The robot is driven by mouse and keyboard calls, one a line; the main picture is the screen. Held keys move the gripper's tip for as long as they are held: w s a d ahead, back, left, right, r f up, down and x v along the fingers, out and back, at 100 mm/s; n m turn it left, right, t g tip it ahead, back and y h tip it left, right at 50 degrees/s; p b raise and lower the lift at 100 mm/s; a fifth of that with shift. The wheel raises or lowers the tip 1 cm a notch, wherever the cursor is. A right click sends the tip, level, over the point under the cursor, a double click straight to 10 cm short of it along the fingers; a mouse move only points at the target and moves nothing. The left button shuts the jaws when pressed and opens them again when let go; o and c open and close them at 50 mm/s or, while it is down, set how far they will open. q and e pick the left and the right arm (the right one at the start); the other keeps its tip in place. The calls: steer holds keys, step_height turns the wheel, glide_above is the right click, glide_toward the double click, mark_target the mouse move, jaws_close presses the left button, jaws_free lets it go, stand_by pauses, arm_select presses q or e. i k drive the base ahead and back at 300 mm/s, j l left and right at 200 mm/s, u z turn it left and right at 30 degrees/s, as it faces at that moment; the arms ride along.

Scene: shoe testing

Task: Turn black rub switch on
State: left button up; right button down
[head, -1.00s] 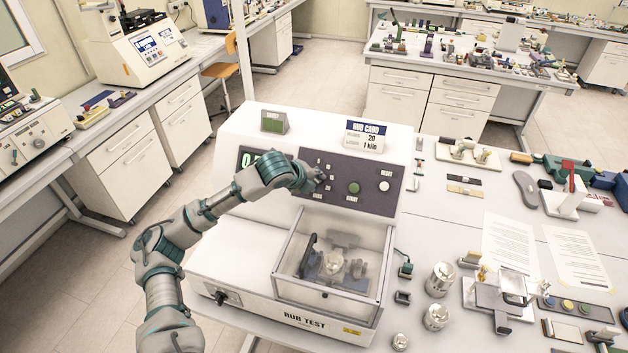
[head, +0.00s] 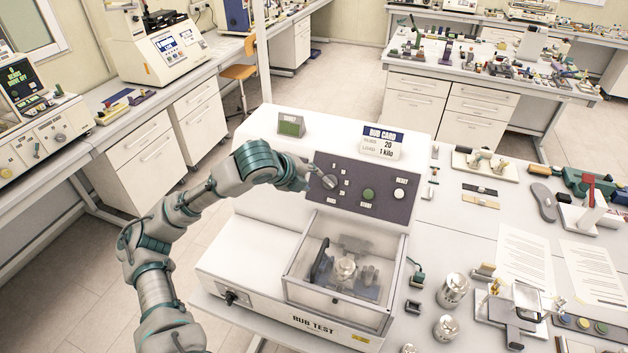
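The white RUB TEST machine (head: 262,248) stands on the table in the middle of the head view. A small black switch (head: 231,298) sits on its lower front at the left. A dark round knob (head: 329,181) with marks around it is on the dark control panel (head: 375,205). My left gripper (head: 306,178) is just left of this knob, at the panel's left edge, well above the black switch. Its fingers are small and partly hidden, so I cannot tell their opening or whether they touch the panel. My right gripper is not in view.
A clear-walled chamber (head: 389,264) projects from the machine's front. The RUB CARD (head: 382,142) and a small green display (head: 291,125) stand on top. Metal cylinders (head: 453,290), papers (head: 522,256) and tools crowd the table at right. Floor shows at left.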

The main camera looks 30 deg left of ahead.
mark_target(230, 298)
steer(key=k+j, duration=0.1)
steer(key=k, duration=0.65)
steer(key=k+j, duration=0.1)
steer(key=k, duration=0.65)
